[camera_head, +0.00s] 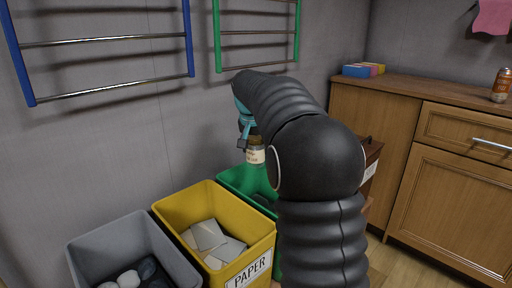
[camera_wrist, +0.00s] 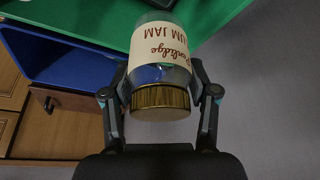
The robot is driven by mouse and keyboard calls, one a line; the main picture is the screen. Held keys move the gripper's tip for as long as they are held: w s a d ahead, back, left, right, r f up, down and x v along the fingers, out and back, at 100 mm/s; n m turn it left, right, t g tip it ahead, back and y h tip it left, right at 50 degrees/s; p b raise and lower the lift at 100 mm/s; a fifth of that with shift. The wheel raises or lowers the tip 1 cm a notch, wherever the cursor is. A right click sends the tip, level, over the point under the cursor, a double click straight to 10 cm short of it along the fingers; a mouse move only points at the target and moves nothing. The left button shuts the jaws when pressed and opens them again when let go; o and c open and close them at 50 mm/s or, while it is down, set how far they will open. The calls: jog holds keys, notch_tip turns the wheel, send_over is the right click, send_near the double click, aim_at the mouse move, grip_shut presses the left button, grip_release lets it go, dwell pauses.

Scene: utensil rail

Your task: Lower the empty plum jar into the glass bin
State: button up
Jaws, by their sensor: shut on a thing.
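The plum jar (camera_wrist: 160,47) is clear glass with a cream "PLUM JAM" label and a gold lid (camera_wrist: 160,100). My gripper (camera_wrist: 160,80) is shut on it, with one finger on each side just beyond the lid. In the head view, the jar (camera_head: 256,155) hangs below my gripper (camera_head: 248,136), over the green bin (camera_head: 234,176). The green bin also shows below the jar in the wrist view (camera_wrist: 104,22). My arm hides much of this bin in the head view, and no label on it is visible.
Left of the green bin stand a yellow PAPER bin (camera_head: 170,208) holding sheets and a grey bin (camera_head: 95,248) with dark and pale lumps. A brown box (camera_head: 373,152) is behind my arm, near the wooden cabinet (camera_head: 455,185). Wall rails (camera_head: 110,38) hang above the bins.

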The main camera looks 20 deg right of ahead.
aim_at(252, 165)
jog(key=shift+f+b, duration=1.35)
jog(key=shift+f, duration=1.3)
notch_tip(252, 165, down, 7)
jog(key=shift+f, duration=0.2)
jog(key=shift+f, duration=1.3)
dwell(1.3)
jog(key=o, duration=1.3)
jog(key=v, duration=1.2)
